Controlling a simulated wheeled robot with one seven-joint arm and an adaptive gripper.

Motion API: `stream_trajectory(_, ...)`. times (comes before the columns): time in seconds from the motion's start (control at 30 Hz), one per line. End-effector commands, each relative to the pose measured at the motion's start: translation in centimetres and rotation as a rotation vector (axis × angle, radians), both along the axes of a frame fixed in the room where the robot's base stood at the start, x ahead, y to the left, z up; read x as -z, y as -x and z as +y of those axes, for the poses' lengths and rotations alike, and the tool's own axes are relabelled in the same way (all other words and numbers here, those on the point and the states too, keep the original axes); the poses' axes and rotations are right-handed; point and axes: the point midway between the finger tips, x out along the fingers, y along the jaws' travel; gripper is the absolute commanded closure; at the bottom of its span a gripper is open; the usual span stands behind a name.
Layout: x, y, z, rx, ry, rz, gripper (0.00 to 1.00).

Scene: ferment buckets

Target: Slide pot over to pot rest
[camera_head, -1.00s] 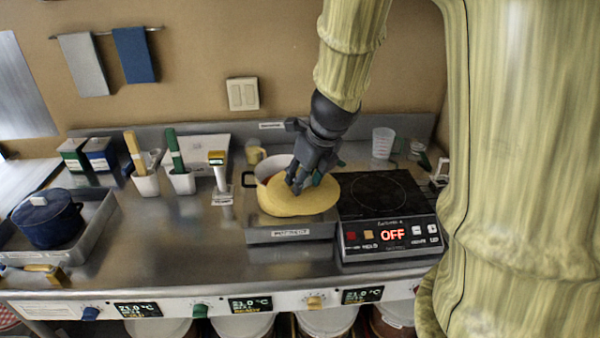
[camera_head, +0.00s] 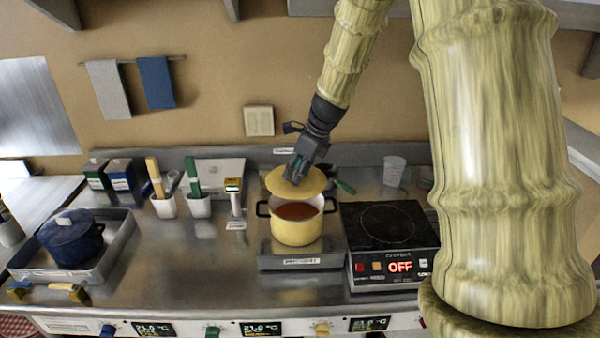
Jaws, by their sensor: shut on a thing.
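The yellow pot (camera_head: 297,232) stands upright and uncovered, with reddish-brown liquid inside and dark handles at its sides. It rests on a low metal platform (camera_head: 272,262) whose front label is too small to read surely. The platform sits just left of the black hob (camera_head: 388,222), whose display reads OFF. My gripper (camera_head: 296,177) is shut on the round yellow lid (camera_head: 312,183). The lid is tilted and held above the pot's back rim, partly overlapping the platform's rear in the picture. The fingertips hide the grip point on the lid.
A dark blue pot (camera_head: 70,238) sits in a metal tray (camera_head: 118,240) at the left. Tool holders (camera_head: 198,207) and a white-and-gold upright item (camera_head: 234,200) stand behind left. A clear measuring cup (camera_head: 394,171) stands behind the hob. The counter left of the platform is clear.

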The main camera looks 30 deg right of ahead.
Motion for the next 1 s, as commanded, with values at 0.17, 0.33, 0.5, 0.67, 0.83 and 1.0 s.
stream_trajectory(0.17,0.7,0.0,0.0,0.000,0.000,0.000,0.90)
stream_trajectory(0.33,1.8,0.0,0.0,0.001,0.000,0.000,0.90)
stream_trajectory(0.5,2.9,0.1,0.0,0.001,0.000,-0.001,0.90)
stream_trajectory(0.67,3.9,0.1,0.0,0.001,0.000,-0.001,0.90)
stream_trajectory(0.83,4.8,0.1,0.0,0.002,-0.001,0.000,0.90)
stream_trajectory(1.0,5.9,0.0,0.0,0.003,-0.001,0.000,0.90)
